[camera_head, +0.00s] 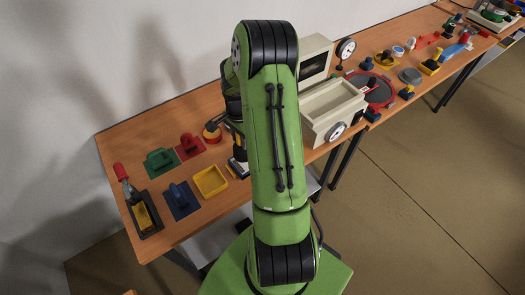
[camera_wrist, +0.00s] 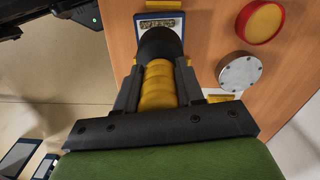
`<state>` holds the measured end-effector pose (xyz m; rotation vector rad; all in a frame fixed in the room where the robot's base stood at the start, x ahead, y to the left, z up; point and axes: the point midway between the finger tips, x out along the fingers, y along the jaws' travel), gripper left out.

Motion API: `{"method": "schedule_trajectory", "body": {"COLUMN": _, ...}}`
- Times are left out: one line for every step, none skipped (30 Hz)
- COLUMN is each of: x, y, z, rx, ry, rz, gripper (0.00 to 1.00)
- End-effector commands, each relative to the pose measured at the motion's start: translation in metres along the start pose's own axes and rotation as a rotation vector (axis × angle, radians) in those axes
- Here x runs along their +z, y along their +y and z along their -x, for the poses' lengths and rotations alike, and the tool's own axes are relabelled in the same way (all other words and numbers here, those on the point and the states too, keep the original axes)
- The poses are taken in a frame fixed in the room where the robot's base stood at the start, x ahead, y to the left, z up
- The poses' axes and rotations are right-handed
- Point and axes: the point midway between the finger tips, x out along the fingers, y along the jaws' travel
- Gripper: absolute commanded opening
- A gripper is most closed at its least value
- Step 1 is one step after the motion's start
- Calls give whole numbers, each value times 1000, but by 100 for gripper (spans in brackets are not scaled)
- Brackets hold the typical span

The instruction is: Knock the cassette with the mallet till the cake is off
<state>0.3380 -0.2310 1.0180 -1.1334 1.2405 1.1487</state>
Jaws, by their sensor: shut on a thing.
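In the wrist view my gripper (camera_wrist: 159,82) is shut on a ribbed yellow handle with a dark round head (camera_wrist: 160,43), which looks like the mallet. The head points away from my palm, over the near edge of a blue-framed panel with a pale border (camera_wrist: 143,20). This panel looks like the cassette; a rough grey-tan patch (camera_wrist: 160,25), perhaps the cake, shows on it. Whether the head touches the panel I cannot tell. In the head view my arm hides most of the gripper; part of the blue and white panel (camera_head: 238,168) shows beside the arm.
A red-rimmed yellow disc (camera_wrist: 262,22) and a grey metal disc (camera_wrist: 240,72) lie to the right in the wrist view. Green (camera_head: 160,162), red (camera_head: 189,146), blue (camera_head: 180,200) and yellow (camera_head: 210,181) pieces stand on the left table. A cream box (camera_head: 333,108) stands right of my arm.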

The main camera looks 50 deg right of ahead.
Motion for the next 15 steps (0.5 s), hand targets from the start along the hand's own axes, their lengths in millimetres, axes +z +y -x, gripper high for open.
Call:
{"method": "schedule_trajectory", "body": {"x": 0, "y": 0, "z": -10, "rx": 0, "ry": 0, "rz": 0, "gripper": 0}}
{"method": "schedule_trajectory", "body": {"x": 0, "y": 0, "z": -17, "rx": 0, "ry": 0, "rz": 0, "gripper": 0}}
{"method": "schedule_trajectory", "body": {"x": 0, "y": 0, "z": -28, "rx": 1, "ry": 0, "rz": 1, "gripper": 0}}
{"method": "schedule_trajectory", "body": {"x": 0, "y": 0, "z": -36, "rx": 1, "ry": 0, "rz": 1, "gripper": 0}}
{"method": "schedule_trajectory", "body": {"x": 0, "y": 0, "z": -44, "rx": 1, "ry": 0, "rz": 1, "gripper": 0}}
{"method": "schedule_trajectory", "body": {"x": 0, "y": 0, "z": -55, "rx": 0, "ry": 0, "rz": 1, "gripper": 0}}
{"method": "schedule_trajectory", "body": {"x": 0, "y": 0, "z": -62, "rx": 0, "ry": 0, "rz": 1, "gripper": 0}}
{"method": "schedule_trajectory", "body": {"x": 0, "y": 0, "z": -62, "rx": 0, "ry": 0, "rz": 1, "gripper": 0}}
{"method": "schedule_trajectory", "body": {"x": 0, "y": 0, "z": -55, "rx": 0, "ry": 0, "rz": 1, "gripper": 0}}
{"method": "schedule_trajectory", "body": {"x": 0, "y": 0, "z": -52, "rx": -1, "ry": 0, "rz": 1, "gripper": 0}}
{"method": "schedule_trajectory", "body": {"x": 0, "y": 0, "z": -49, "rx": 0, "ry": -1, "rz": 1, "gripper": 0}}
{"method": "schedule_trajectory", "body": {"x": 0, "y": 0, "z": -42, "rx": 0, "ry": -1, "rz": 1, "gripper": 0}}
{"method": "schedule_trajectory", "body": {"x": 0, "y": 0, "z": -36, "rx": 0, "ry": -1, "rz": 1, "gripper": 0}}
{"method": "schedule_trajectory", "body": {"x": 0, "y": 0, "z": -28, "rx": 0, "ry": 0, "rz": 1, "gripper": 0}}
{"method": "schedule_trajectory", "body": {"x": 0, "y": 0, "z": -18, "rx": -1, "ry": 0, "rz": 1, "gripper": 0}}
